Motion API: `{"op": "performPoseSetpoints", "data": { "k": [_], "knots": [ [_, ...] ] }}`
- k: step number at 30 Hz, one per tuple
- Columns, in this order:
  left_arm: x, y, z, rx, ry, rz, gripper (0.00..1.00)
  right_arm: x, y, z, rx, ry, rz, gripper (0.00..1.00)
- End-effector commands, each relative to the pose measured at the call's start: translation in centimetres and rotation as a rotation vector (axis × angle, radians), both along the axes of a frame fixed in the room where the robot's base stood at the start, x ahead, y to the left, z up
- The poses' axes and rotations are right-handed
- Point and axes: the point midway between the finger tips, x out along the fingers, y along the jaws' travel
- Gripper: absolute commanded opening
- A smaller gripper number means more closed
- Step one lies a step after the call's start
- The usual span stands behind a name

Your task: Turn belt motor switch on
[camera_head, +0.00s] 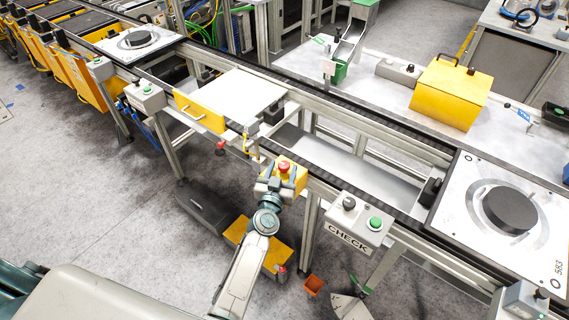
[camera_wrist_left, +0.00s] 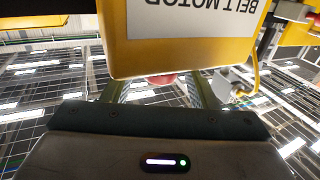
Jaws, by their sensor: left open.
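The belt motor switch box (camera_head: 298,182) is a small yellow box with a red knob (camera_head: 284,167) on top, mounted on the near side of the conveyor frame. In the left wrist view the yellow box (camera_wrist_left: 120,58) fills the top middle, with an upside-down "BELT MOTOR" label. A red part (camera_wrist_left: 162,79) shows at its lower edge, between the fingers. My left gripper (camera_head: 277,185) is at the box in the head view; its open fingers (camera_wrist_left: 160,92) stand to either side of the red part. Whether they touch the box is unclear. My right gripper is out of view.
A grey CHECK box (camera_head: 358,228) with a green and a black button stands right of my left gripper. The conveyor rail (camera_head: 370,190) runs just behind. Another red knob (camera_head: 220,147) sits below that plate.

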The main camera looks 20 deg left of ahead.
Motion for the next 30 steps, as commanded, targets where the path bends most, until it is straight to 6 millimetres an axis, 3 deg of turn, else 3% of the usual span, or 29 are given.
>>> {"op": "performPoseSetpoints", "data": {
  "k": [6, 16, 22, 30],
  "knots": [
    [2.1, 0.1, -0.1, 0.001, 0.000, -0.001, 0.53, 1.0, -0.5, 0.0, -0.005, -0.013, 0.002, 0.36],
    [2.4, 0.1, -0.1, 0.000, 0.001, -0.001, 0.53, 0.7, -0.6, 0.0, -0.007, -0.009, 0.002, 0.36],
    [2.4, 0.1, -0.1, 0.000, 0.001, -0.001, 0.14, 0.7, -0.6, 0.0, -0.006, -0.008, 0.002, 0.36],
    [2.4, 0.1, -0.1, 0.000, -0.003, -0.015, 0.11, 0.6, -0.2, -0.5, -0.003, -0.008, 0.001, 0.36]
  ]
}}
